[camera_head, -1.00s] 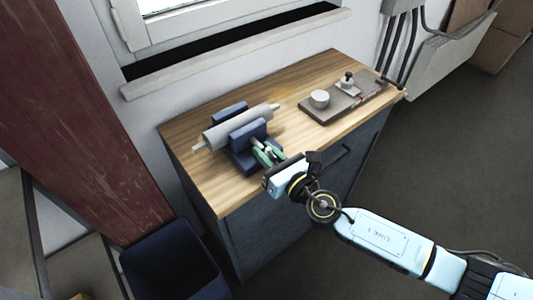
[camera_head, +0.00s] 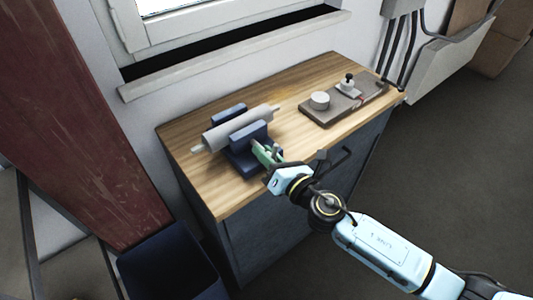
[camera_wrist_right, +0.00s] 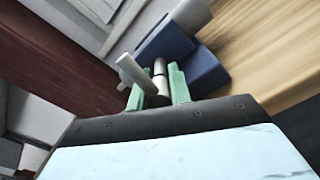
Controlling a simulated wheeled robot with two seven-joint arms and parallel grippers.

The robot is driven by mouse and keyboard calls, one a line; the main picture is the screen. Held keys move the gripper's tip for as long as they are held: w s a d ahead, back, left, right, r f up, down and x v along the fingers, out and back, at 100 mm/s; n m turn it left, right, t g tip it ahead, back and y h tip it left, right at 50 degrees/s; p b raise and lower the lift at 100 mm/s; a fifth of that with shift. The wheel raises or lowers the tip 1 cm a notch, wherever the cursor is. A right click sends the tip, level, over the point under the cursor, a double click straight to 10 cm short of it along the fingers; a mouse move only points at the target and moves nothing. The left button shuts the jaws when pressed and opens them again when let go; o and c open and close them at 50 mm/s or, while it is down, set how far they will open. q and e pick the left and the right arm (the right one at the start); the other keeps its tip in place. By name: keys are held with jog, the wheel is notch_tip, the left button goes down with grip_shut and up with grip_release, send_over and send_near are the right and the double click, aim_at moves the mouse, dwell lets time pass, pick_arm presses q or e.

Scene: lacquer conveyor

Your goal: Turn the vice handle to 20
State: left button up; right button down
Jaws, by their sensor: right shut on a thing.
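The blue vice (camera_head: 240,160) stands on the left part of the wooden bench top and holds a grey roller (camera_head: 236,130) between its jaws. My right gripper (camera_head: 264,152) is at the vice's front side, with its green fingers shut on the vice handle. In the right wrist view the grey vice handle (camera_wrist_right: 136,74) sits between the two green fingers (camera_wrist_right: 158,84), with the blue vice body (camera_wrist_right: 185,55) behind. The handle is mostly hidden in the head view. No scale or number is readable. My left gripper is not in view.
The wooden bench top (camera_head: 290,125) is clear between the vice and a grey plate (camera_head: 340,103) with a white round piece (camera_head: 319,100) and a black-knobbed part (camera_head: 348,84). A dark blue bin (camera_head: 172,265) stands on the floor in front at left.

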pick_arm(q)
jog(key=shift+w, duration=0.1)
pick_arm(e)
jog(key=shift+r, duration=0.25)
jog(key=c, duration=1.5)
grip_release()
jog(key=shift+o, duration=1.1)
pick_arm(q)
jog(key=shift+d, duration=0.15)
pick_arm(e)
jog(key=shift+f, duration=0.15)
jog(key=shift+s+d+f, duration=0.1)
jog(key=shift+s+d, duration=0.25)
jog(key=shift+s, duration=0.1)
pick_arm(q)
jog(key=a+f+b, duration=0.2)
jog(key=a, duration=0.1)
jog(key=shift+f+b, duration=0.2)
jog(key=shift+b, duration=0.1)
pick_arm(e)
jog(key=v, duration=1.2)
